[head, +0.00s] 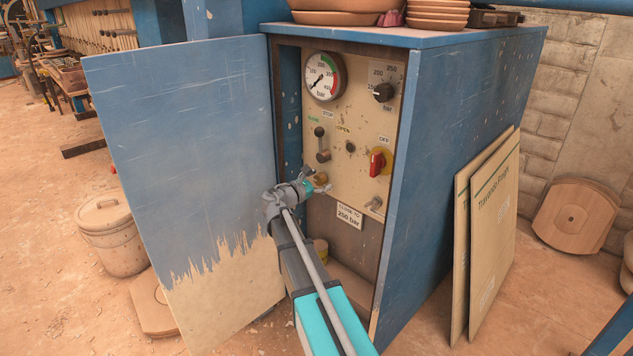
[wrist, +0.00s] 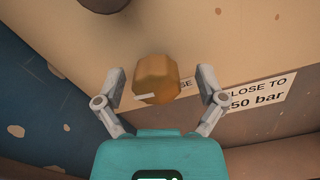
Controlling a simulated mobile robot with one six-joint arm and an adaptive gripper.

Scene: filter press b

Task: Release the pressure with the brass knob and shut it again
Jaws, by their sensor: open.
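The brass knob (wrist: 157,79) shows large in the wrist view, with a small pale pointer mark at its lower left. In the head view the brass knob (head: 320,178) sits low on the beige panel, partly hidden by my gripper. My gripper (head: 318,186) is at the knob. In the wrist view my gripper (wrist: 160,88) is open, one finger on each side of the knob, with a gap visible on both sides. The pressure gauge (head: 323,76) is at the panel's top left; its needle points to the lower left.
The blue cabinet door (head: 180,150) stands open on the left. A black dial (head: 383,92), a lever (head: 322,145) and a red switch (head: 377,163) are on the panel. A "close to 250 bar" label (head: 349,215) is below right of the knob. Boards (head: 490,230) lean on the right side.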

